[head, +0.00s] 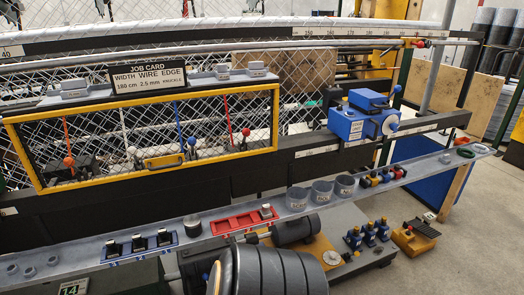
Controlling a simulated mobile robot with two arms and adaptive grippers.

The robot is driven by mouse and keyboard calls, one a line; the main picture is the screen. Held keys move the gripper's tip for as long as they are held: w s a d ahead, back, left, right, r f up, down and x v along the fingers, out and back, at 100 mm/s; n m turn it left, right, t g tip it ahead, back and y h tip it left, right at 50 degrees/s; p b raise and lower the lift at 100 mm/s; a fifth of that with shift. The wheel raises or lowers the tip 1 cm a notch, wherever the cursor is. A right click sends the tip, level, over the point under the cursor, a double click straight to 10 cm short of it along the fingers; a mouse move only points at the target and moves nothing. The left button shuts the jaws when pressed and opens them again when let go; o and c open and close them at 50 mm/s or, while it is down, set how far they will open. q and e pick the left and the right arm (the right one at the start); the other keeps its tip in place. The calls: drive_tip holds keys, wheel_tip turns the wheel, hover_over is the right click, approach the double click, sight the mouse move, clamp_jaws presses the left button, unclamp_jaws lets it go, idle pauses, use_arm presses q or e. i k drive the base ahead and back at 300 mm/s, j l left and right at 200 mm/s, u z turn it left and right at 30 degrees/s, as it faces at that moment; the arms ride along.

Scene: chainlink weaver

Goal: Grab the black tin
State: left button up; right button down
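Three grey open-topped tins with small labels stand in a row on the long grey shelf, right of centre: the left tin (297,199), the middle tin (321,193) and the right tin (345,187). Their labels are too small to read surely, so I cannot tell whether one is marked black. Neither of my grippers is in view.
The shelf (85,259) also holds a red tray (232,224) and blue holders with black pieces (139,243). A yellow-framed guard (150,96) and a blue machine box (362,116) are behind.

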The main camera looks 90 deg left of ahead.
sight(192, 224)
drive_tip(key=u, duration=3.35)
drive_tip(key=i+l+u, duration=0.15)
drive_tip(key=u, duration=0.6)
